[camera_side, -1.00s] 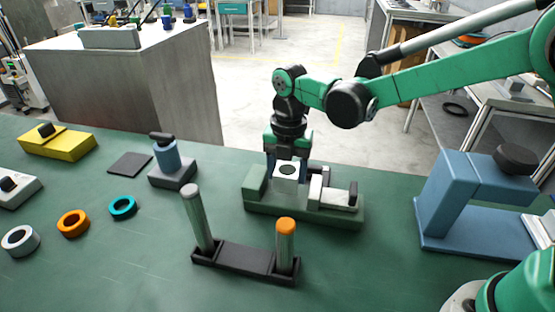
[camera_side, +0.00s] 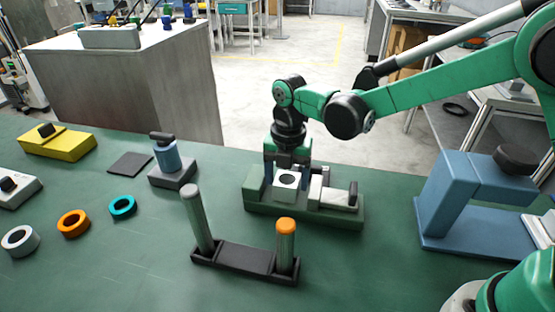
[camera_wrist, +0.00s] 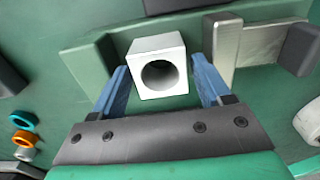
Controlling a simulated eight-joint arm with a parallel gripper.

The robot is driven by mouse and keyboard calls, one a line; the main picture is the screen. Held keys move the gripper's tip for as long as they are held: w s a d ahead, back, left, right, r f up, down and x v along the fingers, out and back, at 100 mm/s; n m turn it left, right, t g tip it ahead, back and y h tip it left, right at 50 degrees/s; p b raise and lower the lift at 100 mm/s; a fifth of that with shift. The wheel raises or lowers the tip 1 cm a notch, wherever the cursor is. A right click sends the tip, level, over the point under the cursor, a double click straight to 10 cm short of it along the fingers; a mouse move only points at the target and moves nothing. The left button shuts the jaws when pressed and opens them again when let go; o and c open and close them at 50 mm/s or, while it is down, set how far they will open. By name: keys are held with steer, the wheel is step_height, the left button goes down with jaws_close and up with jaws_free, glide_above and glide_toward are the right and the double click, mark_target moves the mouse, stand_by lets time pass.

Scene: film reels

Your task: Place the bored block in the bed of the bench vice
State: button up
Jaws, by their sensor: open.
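The bored block (camera_side: 287,181), white with a round dark bore, sits low in the bed of the bench vice (camera_side: 307,213), between its jaws. It also shows in the wrist view (camera_wrist: 157,52), with a gap between it and the vice jaw on the right. My gripper (camera_side: 286,160) is just above and behind the block in the side view. In the wrist view my gripper's blue fingers (camera_wrist: 163,82) stand apart on either side of the block. The left finger is close to the block; whether it touches is unclear.
A black rack with two upright posts (camera_side: 245,259) stands in front of the vice. A blue press-like stand (camera_side: 447,195) is to the right. Several rings, including an orange one (camera_side: 73,223), lie at left. A blue cylinder on a grey base (camera_side: 168,158) stands left of the vice.

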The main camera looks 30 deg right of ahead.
step_height(320, 180, up, 11)
steer(key=s+d+f+m+t, duration=0.1)
steer(key=s+d+m+t, duration=0.2)
steer(key=m, duration=1)
steer(key=s+d+f+m+t, duration=0.1)
steer(key=s+d+m+t, duration=0.3)
steer(key=m, duration=1)
steer(key=s+d, duration=0.2)
steer(key=s, duration=0.2)
steer(key=shift+d, duration=0.35)
